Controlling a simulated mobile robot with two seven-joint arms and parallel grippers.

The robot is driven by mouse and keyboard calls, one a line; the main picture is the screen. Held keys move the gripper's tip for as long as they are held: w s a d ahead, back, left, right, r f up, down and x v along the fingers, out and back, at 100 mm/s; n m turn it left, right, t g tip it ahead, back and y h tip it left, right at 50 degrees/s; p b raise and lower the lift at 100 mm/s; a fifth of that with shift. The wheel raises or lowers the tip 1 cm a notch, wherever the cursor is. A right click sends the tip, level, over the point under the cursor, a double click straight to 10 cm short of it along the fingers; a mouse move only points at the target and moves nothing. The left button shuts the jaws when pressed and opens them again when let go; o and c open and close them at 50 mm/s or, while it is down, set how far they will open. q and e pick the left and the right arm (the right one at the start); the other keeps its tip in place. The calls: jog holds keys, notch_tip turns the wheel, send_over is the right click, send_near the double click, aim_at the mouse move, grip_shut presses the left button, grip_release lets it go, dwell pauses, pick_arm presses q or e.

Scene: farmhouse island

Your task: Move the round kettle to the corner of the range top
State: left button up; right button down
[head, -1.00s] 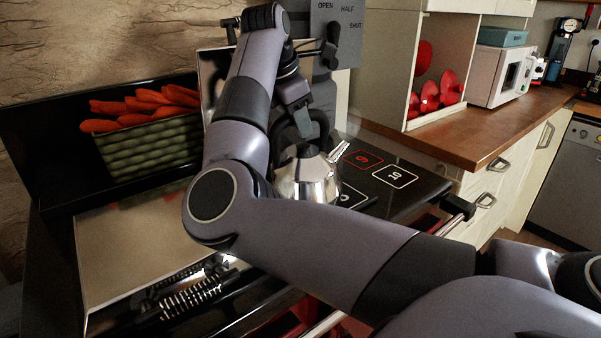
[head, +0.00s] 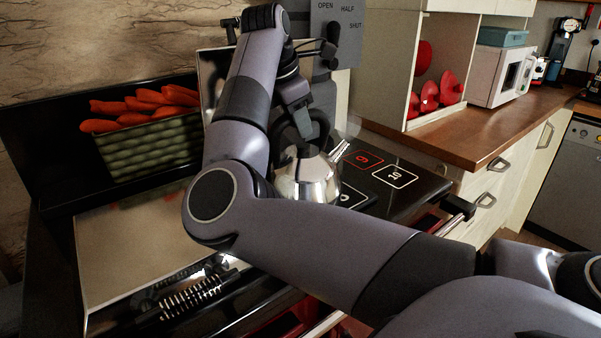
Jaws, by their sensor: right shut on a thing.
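The round kettle (head: 312,178) is shiny steel with a dark arched handle and a spout pointing up and right. It stands upright at the range top (head: 420,203), near the marked squares; whether its base touches the surface is hidden. My right gripper (head: 303,140) comes down from above and is shut on the kettle's handle. My right arm crosses in front and hides the kettle's left side and part of the range. My left gripper does not show.
A green woven basket of carrots (head: 150,143) stands on a black ledge at the left. A wooden counter (head: 480,128) stands further right.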

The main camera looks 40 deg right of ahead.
jog(key=shift+r, duration=0.2)
jog(key=shift+r+p, duration=2)
jog(key=shift+r, duration=0.45)
jog(key=shift+d, duration=0.15)
